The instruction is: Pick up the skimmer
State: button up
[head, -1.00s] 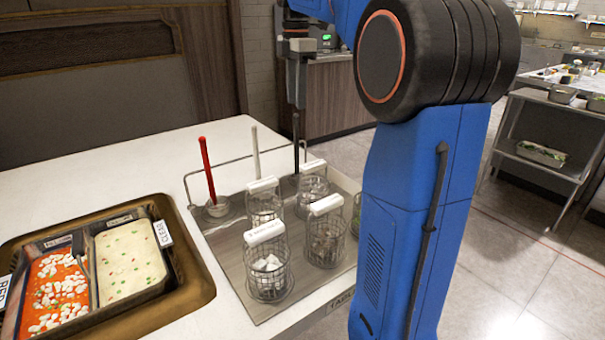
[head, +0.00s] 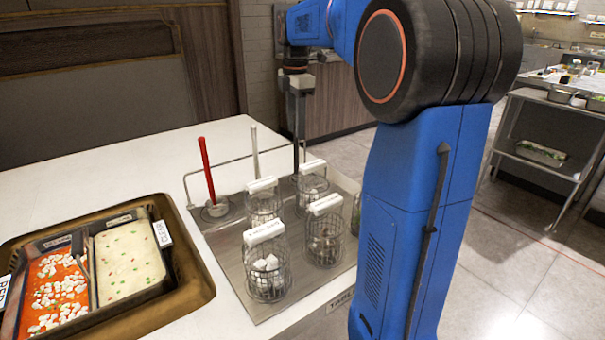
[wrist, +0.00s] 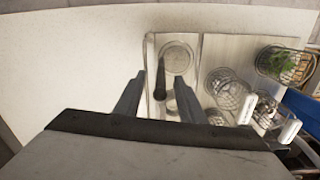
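Three upright long-handled tools stand at the back of the metal tray: a red-handled one (head: 207,170), a white-handled one (head: 255,152) and a black-handled one (head: 296,158). I cannot tell for sure which is the skimmer. My gripper (head: 299,125) is above the black handle in the head view. In the wrist view my gripper (wrist: 158,90) is open, and the black handle (wrist: 160,78) shows between its fingers, seen from above. A round, pale disc (wrist: 178,58) lies near that handle. Contact with the handle cannot be made out.
Several wire baskets (head: 268,277) with white label grips stand on the metal tray (head: 237,268). A thin rail (head: 222,166) runs along the tray's back. A dark container (head: 165,275) with red and cream sauces is at the left. The white counter (head: 110,165) behind is clear.

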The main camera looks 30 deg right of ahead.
grip_shut()
jog(key=shift+r, duration=0.1)
